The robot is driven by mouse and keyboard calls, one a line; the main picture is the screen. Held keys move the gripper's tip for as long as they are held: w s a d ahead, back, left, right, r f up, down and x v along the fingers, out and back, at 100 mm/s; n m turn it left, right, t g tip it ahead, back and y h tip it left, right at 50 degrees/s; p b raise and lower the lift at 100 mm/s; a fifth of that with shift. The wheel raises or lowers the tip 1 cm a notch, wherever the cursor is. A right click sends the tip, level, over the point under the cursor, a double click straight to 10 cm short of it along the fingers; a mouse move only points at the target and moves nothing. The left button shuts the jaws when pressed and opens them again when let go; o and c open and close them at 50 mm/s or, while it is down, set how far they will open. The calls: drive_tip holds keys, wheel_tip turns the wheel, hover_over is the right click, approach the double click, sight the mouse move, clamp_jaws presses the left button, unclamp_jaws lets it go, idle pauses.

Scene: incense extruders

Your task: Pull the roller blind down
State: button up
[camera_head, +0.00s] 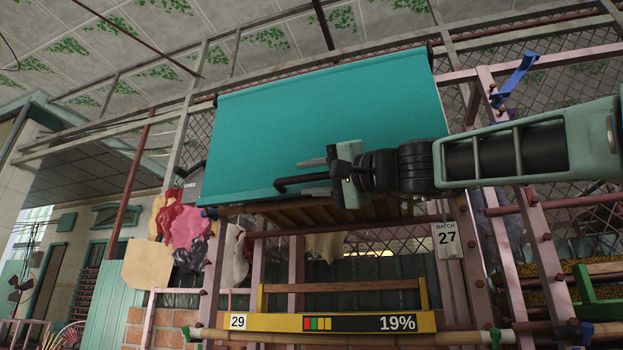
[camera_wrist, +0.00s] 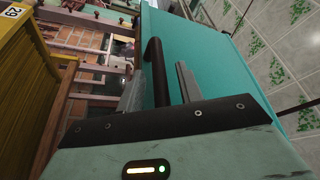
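The roller blind (camera_head: 330,115) is a wide teal sheet hanging tilted from a dark roller at the top of the frame. A dark bar-shaped handle (camera_head: 292,183) shows near its lower edge. In the wrist view the teal blind (camera_wrist: 200,55) lies beyond my gripper and the dark handle (camera_wrist: 156,70) runs between the two fingers. My gripper (camera_head: 315,177) reaches in from the right in front of the blind's lower part. Its grey fingers are apart, one on each side of the handle, with a visible gap on at least one side. My wrist hides part of the lower edge.
Below the blind are a wooden slatted piece (camera_head: 375,213) and a yellow beam (camera_head: 270,322) marked 29 and 19%. A "Batch 27" tag (camera_head: 447,239) hangs at the right. Pink posts (camera_head: 530,235) and mesh surround the blind. Coloured hanging pieces (camera_head: 185,228) are at the left.

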drive_tip(key=b+v, duration=0.6)
drive_tip(key=v, duration=1.1)
drive_tip(key=shift+f, duration=0.1)
drive_tip(key=w+a+f+g+h, duration=0.2)
drive_tip(key=a+f, duration=0.1)
drive_tip(key=f, duration=0.5)
drive_tip(key=w+a+f+g+h, duration=0.1)
drive_tip(key=a+f, duration=0.2)
drive_tip(key=f, duration=0.6)
drive_tip(key=s+a+f+n+g+h, duration=0.1)
drive_tip(key=s+a+f+g+h, duration=0.15)
drive_tip(key=f, duration=0.95)
drive_tip(key=s+a+f+n+g+h, duration=0.1)
drive_tip(key=s+f+g+h, duration=0.15)
drive_tip(key=f, duration=0.85)
drive_tip(key=s+d+f+n+g+h, duration=0.2)
drive_tip(key=s+d+f+n+h, duration=0.15)
drive_tip(key=s+f, duration=0.7)
drive_tip(key=s+d+f+n+g+h, duration=0.4)
drive_tip(key=s+f, duration=0.3)
drive_tip(key=f, duration=0.7)
wheel_tip(320, 180, up, 15)
drive_tip(key=d+t+p, duration=0.1)
drive_tip(key=p, duration=1.5)
drive_tip(key=shift+s+r, duration=0.15)
drive_tip(key=shift+r, duration=0.1)
drive_tip(key=shift+d+m, duration=0.1)
drive_tip(key=shift+m, duration=0.15)
